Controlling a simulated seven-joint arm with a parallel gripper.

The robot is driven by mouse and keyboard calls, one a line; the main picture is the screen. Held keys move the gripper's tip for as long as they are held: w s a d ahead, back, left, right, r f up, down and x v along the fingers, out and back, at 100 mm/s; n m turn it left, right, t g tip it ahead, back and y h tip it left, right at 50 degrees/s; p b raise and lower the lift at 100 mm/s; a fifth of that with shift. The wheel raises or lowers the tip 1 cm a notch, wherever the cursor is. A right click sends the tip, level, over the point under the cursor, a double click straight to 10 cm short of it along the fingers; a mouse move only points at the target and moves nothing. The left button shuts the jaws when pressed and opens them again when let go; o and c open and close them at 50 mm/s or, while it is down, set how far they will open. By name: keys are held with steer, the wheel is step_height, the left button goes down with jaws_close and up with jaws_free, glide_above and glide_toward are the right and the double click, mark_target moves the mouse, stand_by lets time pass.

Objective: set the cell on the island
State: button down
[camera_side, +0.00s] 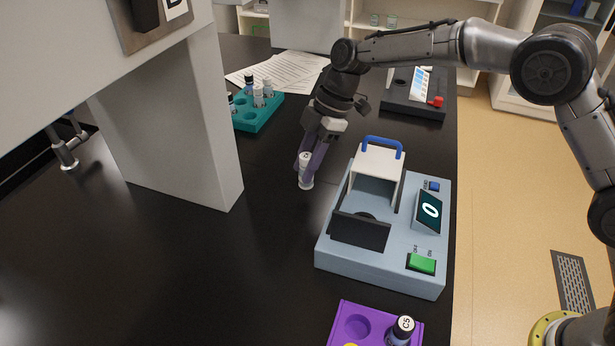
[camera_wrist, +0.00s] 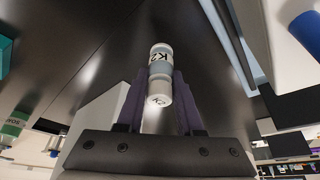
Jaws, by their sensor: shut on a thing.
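My gripper (camera_side: 306,166) is shut on a small vial with a white cap and a pale label (camera_side: 305,180). I cannot tell how far the vial's base is from the bench. The instrument's white lid with a blue handle (camera_side: 383,155) is raised, and a dark opening shows behind a black panel (camera_side: 360,232). Nothing in view is clearly marked as the island.
A purple rack (camera_side: 345,312) at the front holds a vial marked C5 (camera_side: 402,329). A teal rack (camera_side: 250,122) at the back left holds several vials. A grey pillar (camera_side: 170,130) stands left. A dark device with a red knob (camera_side: 436,102) stands at the back right. Bench front left is clear.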

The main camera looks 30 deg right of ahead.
steer(key=shift+f, duration=1.5)
steer(key=shift+f, duration=0.15)
steer(key=c, duration=0.6)
jaws_free()
steer(key=shift+o, duration=0.2)
steer(key=v, duration=1.2)
steer(key=shift+d, duration=0.1)
